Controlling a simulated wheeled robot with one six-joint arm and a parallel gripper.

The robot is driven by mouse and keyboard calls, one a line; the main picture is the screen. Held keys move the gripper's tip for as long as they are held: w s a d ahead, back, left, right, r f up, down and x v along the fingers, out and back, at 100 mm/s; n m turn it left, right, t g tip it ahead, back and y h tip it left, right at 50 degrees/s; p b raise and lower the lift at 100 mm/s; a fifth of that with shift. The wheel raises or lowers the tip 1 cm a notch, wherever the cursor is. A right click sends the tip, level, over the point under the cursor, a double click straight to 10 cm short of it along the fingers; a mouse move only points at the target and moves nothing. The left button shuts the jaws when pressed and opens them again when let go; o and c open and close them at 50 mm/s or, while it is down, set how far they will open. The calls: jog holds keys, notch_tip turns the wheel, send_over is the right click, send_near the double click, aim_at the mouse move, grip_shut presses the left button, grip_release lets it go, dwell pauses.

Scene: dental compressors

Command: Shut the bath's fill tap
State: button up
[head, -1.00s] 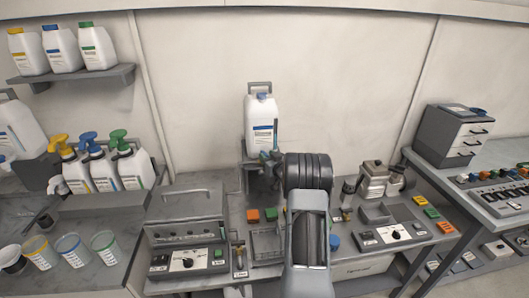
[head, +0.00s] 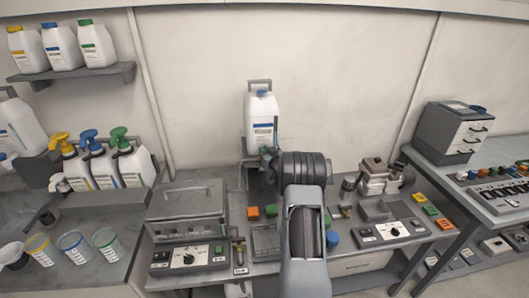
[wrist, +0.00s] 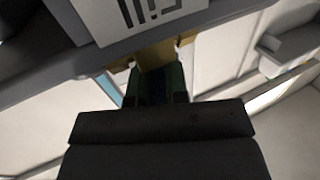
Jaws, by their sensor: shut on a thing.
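My gripper (wrist: 155,84) has dark greenish jaws, shut on a brass-coloured piece (wrist: 155,54) that looks like the fill tap's handle. It lies just below a grey edge with a white, black-marked label (wrist: 160,12). In the head view my gripper (head: 268,158) is at the foot of the white jug (head: 262,120), partly hidden by my own wrist; the tap itself cannot be made out there. The bath looks to be the grey lidded box (head: 185,205) to the left, its lid down.
A small brass-and-dark fitting (head: 238,250) stands right of the box. To the right are a metal pot (head: 374,178) and a control panel (head: 392,230). The wall behind is bare.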

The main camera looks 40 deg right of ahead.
grip_shut()
jog(key=h+b, duration=0.1)
jog(key=b, duration=0.2)
jog(key=shift+f+m, duration=0.3)
jog(key=shift+m, duration=0.1)
jog(key=shift+m+h+b, duration=0.4)
jog(key=shift+h+b, duration=0.3)
jog(key=shift+b, duration=0.25)
jog(key=m+g+h+b, duration=0.1)
jog(key=h+b, duration=0.1)
jog(key=b, duration=0.2)
jog(key=shift+m+h+b, duration=0.3)
jog(key=shift+h+b, duration=0.05)
jog(key=shift+h, duration=0.05)
jog(key=m+g+h+b, duration=0.1)
jog(key=b, duration=0.1)
jog(key=shift+r+b, duration=0.35)
jog(key=shift+b, duration=0.05)
jog(key=shift+h, duration=0.3)
jog(key=shift+r, duration=0.1)
jog(key=o, duration=0.6)
grip_release()
